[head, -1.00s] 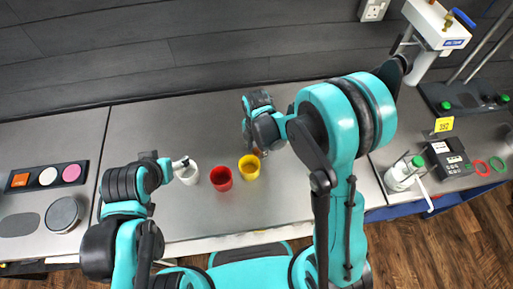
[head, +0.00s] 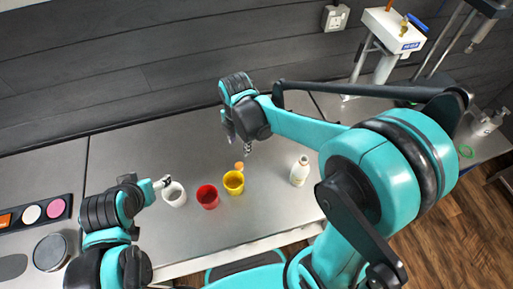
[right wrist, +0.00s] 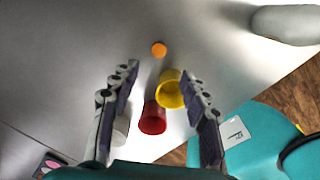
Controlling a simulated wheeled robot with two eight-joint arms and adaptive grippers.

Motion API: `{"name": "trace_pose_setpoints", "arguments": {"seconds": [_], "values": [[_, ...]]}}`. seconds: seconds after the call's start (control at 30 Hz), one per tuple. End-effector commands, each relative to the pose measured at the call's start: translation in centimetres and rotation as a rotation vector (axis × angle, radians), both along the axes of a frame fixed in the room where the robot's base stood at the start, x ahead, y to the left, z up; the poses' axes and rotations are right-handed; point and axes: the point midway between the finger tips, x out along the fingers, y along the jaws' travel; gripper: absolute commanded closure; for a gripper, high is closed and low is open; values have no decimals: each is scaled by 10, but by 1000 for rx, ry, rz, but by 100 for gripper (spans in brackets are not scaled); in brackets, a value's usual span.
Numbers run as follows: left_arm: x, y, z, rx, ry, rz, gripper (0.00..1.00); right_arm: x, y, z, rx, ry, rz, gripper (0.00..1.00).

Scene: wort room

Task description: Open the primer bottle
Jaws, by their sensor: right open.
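A white bottle (head: 300,171) stands upright on the grey bench, right of the yellow cup; its label is too small to read. A pale rounded shape at the right wrist view's top right edge (right wrist: 287,23) looks like this bottle. A small orange disc, perhaps a cap (head: 239,165), lies on the bench behind the yellow cup and also shows in the right wrist view (right wrist: 159,49). My right gripper (head: 238,146) is open and empty above the bench, left of the bottle. My left gripper (head: 163,183) is by the white cup's rim; its finger gap is unclear.
A white cup (head: 174,194), a red cup (head: 208,197) and a yellow cup (head: 233,182) stand in a row near the front. A tray with coloured discs (head: 33,213) is at the left. A stand machine (head: 394,29) is at the back right. The back bench is clear.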

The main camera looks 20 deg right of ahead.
Motion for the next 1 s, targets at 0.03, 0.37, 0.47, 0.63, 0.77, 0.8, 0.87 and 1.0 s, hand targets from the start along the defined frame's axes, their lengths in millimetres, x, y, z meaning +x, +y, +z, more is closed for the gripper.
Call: {"name": "trace_pose_setpoints", "arguments": {"seconds": [0.03, 0.37, 0.47, 0.63, 0.77, 0.8, 0.87, 1.0], "values": [[0, 0, 0, 0, 0, 0, 29, -9, -8, 11, 13, -31, -118, 54], [0, 0, 0, 0, 0, 0, 29, -70, -62, 69, 303, -279, -1257, 54], [0, 0, 0, 0, 0, 0, 29, -87, -74, 74, 436, -318, -1554, 54], [0, 0, 0, 0, 0, 0, 29, -104, -85, 76, 615, -337, -1882, 54], [0, 0, -2, 0, 0, 0, 29, -108, -89, 74, 678, -336, -1984, 54], [0, 0, -6, 0, 0, 0, 29, -108, -89, 71, 685, -336, -1995, 54], [0, 0, -14, 0, 0, 0, 29, -108, -89, 63, 690, -336, -2000, 54], [0, 0, -47, 0, 0, 0, 29, -108, -89, 30, 688, -335, -1998, 54]]}}
